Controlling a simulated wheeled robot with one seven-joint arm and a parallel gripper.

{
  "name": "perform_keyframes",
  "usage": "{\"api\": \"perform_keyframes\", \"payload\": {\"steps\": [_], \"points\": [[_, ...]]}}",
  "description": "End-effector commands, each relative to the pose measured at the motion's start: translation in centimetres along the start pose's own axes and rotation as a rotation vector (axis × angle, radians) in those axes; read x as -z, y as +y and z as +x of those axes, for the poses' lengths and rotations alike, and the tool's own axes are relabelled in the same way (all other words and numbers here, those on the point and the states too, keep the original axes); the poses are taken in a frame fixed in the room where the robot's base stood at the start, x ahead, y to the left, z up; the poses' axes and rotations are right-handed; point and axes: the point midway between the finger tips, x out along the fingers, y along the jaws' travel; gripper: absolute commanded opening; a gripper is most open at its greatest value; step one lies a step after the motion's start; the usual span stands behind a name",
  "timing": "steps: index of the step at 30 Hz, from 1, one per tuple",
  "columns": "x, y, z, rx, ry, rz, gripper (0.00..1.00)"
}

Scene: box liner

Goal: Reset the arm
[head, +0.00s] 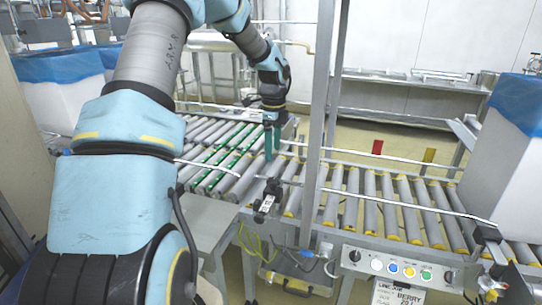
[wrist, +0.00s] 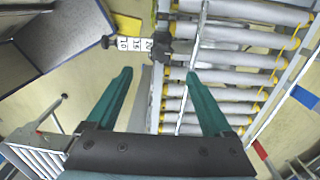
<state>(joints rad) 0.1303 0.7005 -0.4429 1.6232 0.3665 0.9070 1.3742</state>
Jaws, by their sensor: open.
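My gripper (head: 272,142) hangs at the end of my blue and grey arm, over the roller conveyor in the middle of the head view. Its green fingers point down. In the wrist view my gripper (wrist: 158,78) has its two green fingers spread wide apart, with nothing between them. Below the fingers lie conveyor rollers and a metal side rail. Whether the fingertips touch anything cannot be told, but no object is held.
The roller conveyor (head: 345,200) runs across the middle. A metal post (head: 318,120) stands close right of my gripper. A white box with blue liner (head: 505,170) is at right, another (head: 65,90) at left. A control panel (head: 400,270) is in front.

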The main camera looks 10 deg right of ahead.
Motion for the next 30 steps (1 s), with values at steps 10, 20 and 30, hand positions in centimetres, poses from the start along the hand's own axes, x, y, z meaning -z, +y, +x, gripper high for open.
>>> {"api": "perform_keyframes", "payload": {"steps": [10, 20, 30], "points": [[-0.1, 0.4, -0.2, 0.0, -0.002, -0.023, 0.85], [-4.5, 12.9, -2.4, 0.05, -0.023, -0.853, 0.85], [-6.6, 27.2, -2.9, 0.132, 0.074, -1.843, 0.85]]}}
